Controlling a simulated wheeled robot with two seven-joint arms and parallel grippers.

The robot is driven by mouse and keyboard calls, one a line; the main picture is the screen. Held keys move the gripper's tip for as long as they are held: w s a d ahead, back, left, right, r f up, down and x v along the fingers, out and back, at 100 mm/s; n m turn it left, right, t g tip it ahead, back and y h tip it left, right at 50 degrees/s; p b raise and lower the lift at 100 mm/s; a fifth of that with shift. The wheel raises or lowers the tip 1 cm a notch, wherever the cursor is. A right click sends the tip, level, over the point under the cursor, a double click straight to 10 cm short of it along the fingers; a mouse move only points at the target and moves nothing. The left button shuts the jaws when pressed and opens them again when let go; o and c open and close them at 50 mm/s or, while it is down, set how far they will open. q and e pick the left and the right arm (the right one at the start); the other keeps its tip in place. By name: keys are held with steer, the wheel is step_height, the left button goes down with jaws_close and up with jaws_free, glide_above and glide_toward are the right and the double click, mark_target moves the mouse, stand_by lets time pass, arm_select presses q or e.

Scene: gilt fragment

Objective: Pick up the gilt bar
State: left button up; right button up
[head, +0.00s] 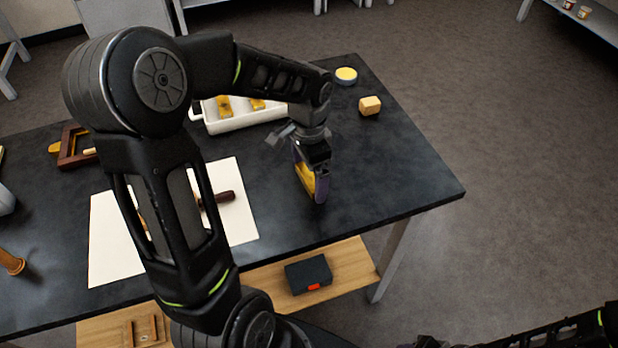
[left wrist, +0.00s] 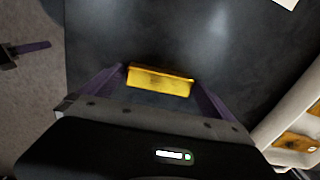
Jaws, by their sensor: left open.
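The gilt bar (left wrist: 160,81) is a yellow block lying between the two purple fingers of my left gripper (left wrist: 161,76) in the left wrist view. In the head view the bar (head: 304,180) shows beside the purple finger, low over the dark table near its front right part. My left gripper (head: 310,178) is open around the bar, pointing down. I cannot tell whether either finger touches it. My right arm (head: 560,335) enters at the bottom right of the head view. A purple finger, seemingly of my right gripper (left wrist: 30,47), shows at the left of the wrist view.
A white tray (head: 240,121) with yellow pieces stands behind my left gripper. A white sheet (head: 110,245) with a dark-handled tool (head: 222,198) lies left. The table's right part is clear.

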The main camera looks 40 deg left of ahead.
mark_target(309, 176)
arm_select(q)
steer(key=c, duration=1.2)
steer(key=shift+o, duration=0.2)
steer(key=shift+r, duration=0.1)
step_height(309, 176, up, 10)
steer(key=shift+b, duration=0.35)
